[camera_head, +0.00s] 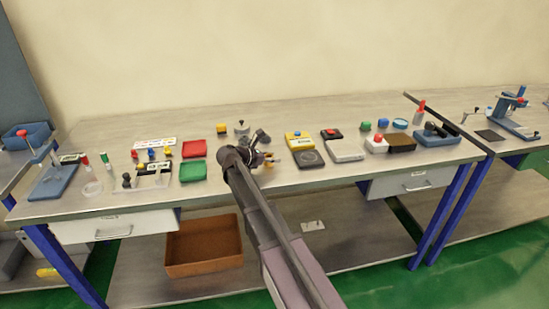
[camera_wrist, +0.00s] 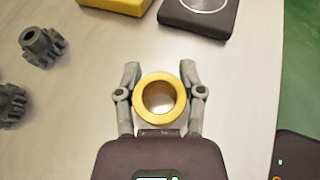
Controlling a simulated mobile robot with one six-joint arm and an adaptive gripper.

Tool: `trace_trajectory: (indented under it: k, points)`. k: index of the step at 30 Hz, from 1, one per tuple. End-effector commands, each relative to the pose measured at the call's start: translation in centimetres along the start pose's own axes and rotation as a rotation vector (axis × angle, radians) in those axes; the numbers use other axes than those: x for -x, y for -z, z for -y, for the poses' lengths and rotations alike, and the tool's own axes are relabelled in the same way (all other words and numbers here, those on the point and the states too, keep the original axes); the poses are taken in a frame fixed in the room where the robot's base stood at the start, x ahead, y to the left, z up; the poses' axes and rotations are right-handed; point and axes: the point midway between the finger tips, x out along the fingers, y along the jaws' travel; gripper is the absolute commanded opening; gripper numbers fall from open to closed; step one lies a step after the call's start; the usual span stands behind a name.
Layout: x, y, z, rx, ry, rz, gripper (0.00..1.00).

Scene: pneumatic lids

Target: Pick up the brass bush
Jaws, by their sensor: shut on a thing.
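The brass bush (camera_wrist: 141,110) is a yellow ring with a wide round hole. In the wrist view it sits between the two grey fingers of my gripper (camera_wrist: 160,88), which are shut on it from both sides. The pale worktop shows beneath it; I cannot tell whether the bush touches it. In the head view my gripper (camera_head: 268,158) is over the middle of the workbench, and the bush is too small to make out clearly beside it.
Two dark gears (camera_wrist: 40,46) lie at the left in the wrist view. A yellow box (camera_wrist: 115,4) and a dark block with a circle (camera_wrist: 200,14) lie beyond the bush. Red (camera_head: 194,149) and green (camera_head: 193,171) trays lie left of my arm on the workbench (camera_head: 300,110).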

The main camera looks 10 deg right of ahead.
Motion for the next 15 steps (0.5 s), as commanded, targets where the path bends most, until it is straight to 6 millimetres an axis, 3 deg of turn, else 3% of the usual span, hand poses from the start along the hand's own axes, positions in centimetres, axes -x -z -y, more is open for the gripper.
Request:
trace_trajectory:
  k: [9,15]
  points:
    - [1.2,-3.0,0.0,0.000,0.000,0.001,0.00]
    - [5.1,-1.2,3.3,0.001,-0.002,0.001,0.00]
